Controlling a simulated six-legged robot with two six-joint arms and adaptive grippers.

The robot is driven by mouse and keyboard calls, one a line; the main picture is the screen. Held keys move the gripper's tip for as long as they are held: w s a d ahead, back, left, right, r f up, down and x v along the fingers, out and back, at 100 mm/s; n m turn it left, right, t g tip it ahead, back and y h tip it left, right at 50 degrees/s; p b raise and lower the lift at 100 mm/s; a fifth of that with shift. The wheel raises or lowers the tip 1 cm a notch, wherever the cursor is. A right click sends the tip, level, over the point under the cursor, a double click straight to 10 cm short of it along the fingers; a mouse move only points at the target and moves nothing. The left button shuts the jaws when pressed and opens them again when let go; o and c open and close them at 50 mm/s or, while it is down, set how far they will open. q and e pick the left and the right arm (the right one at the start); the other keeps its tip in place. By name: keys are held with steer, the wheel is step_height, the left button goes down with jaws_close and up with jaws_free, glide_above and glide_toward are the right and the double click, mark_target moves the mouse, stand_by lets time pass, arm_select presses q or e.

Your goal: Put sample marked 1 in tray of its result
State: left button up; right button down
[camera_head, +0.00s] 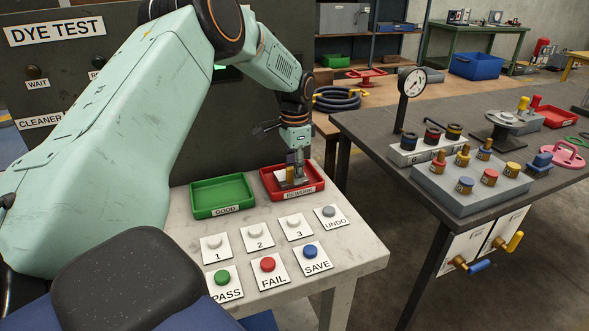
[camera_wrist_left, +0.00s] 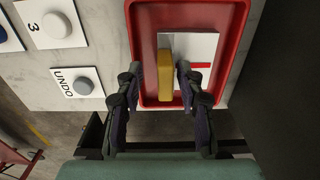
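The red tray (camera_head: 316,184) stands at the back right of the white table; its front label is too small to read surely. My left gripper (camera_head: 292,180) reaches down into it. In the left wrist view, a yellow block with a white plate (camera_wrist_left: 201,48) bearing a red line lies inside the red tray (camera_wrist_left: 142,40). My left gripper's fingers (camera_wrist_left: 160,74) stand apart on either side of the yellow part, with gaps showing. No number 1 can be read on this piece. The green tray (camera_head: 222,194), labelled GOOD, looks empty. My right gripper is not in view.
In front of the trays are white buttons 1 (camera_head: 214,242), 2 and 3, a grey UNDO button (camera_head: 328,212), and PASS, FAIL and SAVE buttons. A dark DYE TEST cabinet (camera_head: 100,75) stands behind. A dark table (camera_head: 400,165) with fittings is at right.

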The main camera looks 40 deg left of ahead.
arm_select(q)
steer(key=shift+w+a+f, duration=0.1)
steer(key=shift+a, duration=0.05)
steer(key=shift+r, duration=0.4)
step_height(320, 180, up, 11)
steer(key=p, duration=0.2)
steer(key=shift+r, duration=0.2)
steer(key=shift+f, duration=0.1)
